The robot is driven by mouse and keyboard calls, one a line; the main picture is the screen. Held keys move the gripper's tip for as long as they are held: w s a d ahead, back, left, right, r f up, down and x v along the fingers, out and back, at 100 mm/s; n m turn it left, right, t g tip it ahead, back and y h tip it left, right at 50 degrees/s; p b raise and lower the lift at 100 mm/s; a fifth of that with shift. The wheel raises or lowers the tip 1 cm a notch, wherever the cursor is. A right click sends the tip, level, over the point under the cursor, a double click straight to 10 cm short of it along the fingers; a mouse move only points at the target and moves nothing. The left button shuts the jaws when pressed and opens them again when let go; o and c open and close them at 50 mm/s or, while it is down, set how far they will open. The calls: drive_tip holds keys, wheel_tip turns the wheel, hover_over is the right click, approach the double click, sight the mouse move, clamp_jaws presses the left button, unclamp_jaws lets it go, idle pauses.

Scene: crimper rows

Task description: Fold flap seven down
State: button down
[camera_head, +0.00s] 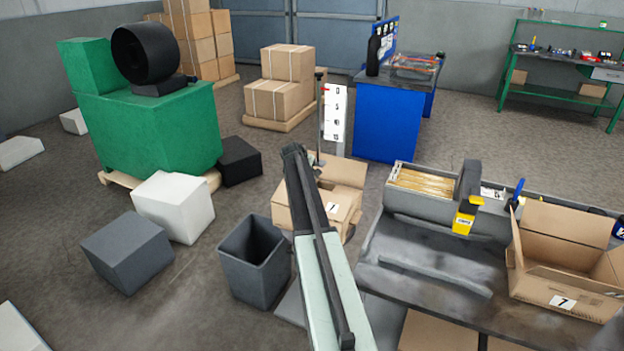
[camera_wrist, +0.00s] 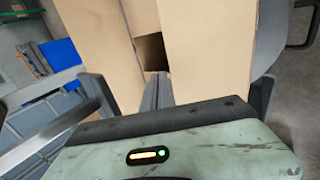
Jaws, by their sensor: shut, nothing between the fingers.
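An open cardboard box (camera_head: 345,228) with a small white label stands on the floor in the middle of the head view. The label looks like a 1 or a 7. Another open cardboard box (camera_head: 540,283), labelled 7, sits on the grey bench at right with flaps raised. My gripper (camera_head: 292,150) is at the far end of my arm, overlapping the middle box's left side. In the wrist view my gripper (camera_wrist: 158,80) is shut and empty in front of cardboard panels (camera_wrist: 205,50), near a dark gap between them. I cannot tell whether it touches them.
The bench (camera_head: 425,290) with a grey machine fills the right. A dark open bin (camera_head: 252,285) stands left of my arm, with white (camera_head: 173,205) and grey (camera_head: 127,252) blocks beyond. A post with a sign (camera_head: 335,112) rises behind the middle box. Floor shows between these.

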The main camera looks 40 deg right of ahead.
drive_tip(key=p+v, duration=0.6)
drive_tip(key=v, duration=0.2)
drive_tip(key=s+a+f+m+y, duration=0.1)
drive_tip(key=s+a, duration=0.2)
drive_tip(key=a, duration=0.6)
drive_tip(key=s+a+f+m+g+y, duration=0.1)
drive_tip(key=s+a+f+y, duration=0.15)
drive_tip(key=a, duration=0.75)
drive_tip(key=s+a+m, duration=0.1)
drive_tip(key=s+a, duration=0.3)
drive_tip(key=a, duration=0.5)
drive_tip(key=s+a+m+g+y, duration=0.1)
drive_tip(key=s+a, duration=0.6)
drive_tip(key=a, duration=0.2)
drive_tip(key=s+a+f+m+g+y, duration=0.1)
drive_tip(key=s+a+y, duration=0.1)
drive_tip(key=s+a, duration=0.5)
drive_tip(key=a, duration=0.3)
drive_tip(key=shift+s+a+f, duration=0.25)
drive_tip(key=shift+a+f, duration=0.05)
drive_tip(key=shift+a, duration=0.05)
